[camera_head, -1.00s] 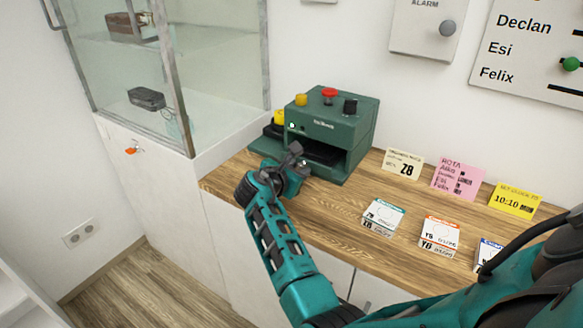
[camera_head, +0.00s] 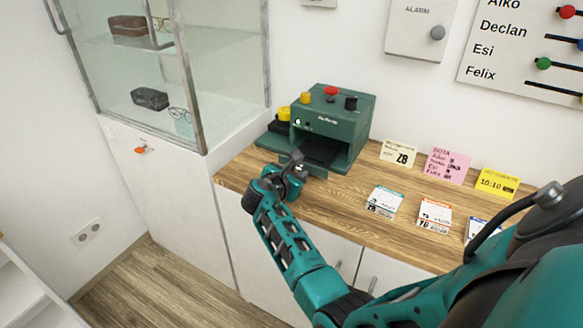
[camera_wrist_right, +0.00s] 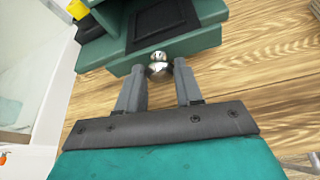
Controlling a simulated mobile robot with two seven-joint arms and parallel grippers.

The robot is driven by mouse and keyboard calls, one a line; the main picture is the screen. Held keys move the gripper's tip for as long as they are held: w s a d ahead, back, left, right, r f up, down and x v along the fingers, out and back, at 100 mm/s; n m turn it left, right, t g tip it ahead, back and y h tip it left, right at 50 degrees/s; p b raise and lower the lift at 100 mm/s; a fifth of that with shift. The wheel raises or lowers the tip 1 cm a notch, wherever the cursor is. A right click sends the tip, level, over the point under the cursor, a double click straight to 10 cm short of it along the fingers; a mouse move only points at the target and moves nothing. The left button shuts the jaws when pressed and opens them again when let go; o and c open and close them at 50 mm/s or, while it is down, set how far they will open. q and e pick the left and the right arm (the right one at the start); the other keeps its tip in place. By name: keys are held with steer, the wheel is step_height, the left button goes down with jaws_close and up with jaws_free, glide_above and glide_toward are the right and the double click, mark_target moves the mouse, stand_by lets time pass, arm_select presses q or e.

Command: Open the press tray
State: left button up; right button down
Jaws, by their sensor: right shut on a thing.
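The green press (camera_head: 352,132) stands at the back of the wooden counter, with a red button and yellow and black knobs on top. Its tray (camera_wrist_right: 116,47) shows in the right wrist view as a green slab with a dark pad (camera_wrist_right: 162,22) and a round metal knob (camera_wrist_right: 158,68) on its front. My right gripper (camera_head: 294,166) is at the tray's front in the head view. In the right wrist view its fingers (camera_wrist_right: 160,78) are shut on the knob, one on each side. How far out the tray stands is hard to tell. My left gripper is not in view.
A glass cabinet (camera_head: 215,75) stands left of the press. Paper notes (camera_head: 398,154) and small printed cards (camera_head: 384,201) stand on the counter (camera_head: 345,199) to the right. An alarm box (camera_head: 418,28) and name board (camera_head: 530,50) hang on the wall.

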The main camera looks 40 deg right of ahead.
steer(key=a, duration=0.1)
steer(key=s+a+p, duration=0.1)
steer(key=shift+a+r, duration=0.15)
steer(key=shift+a, duration=0.2)
steer(key=shift+s+a, duration=0.1)
steer(key=c, duration=0.7)
jaws_free()
steer(key=shift+c, duration=0.2)
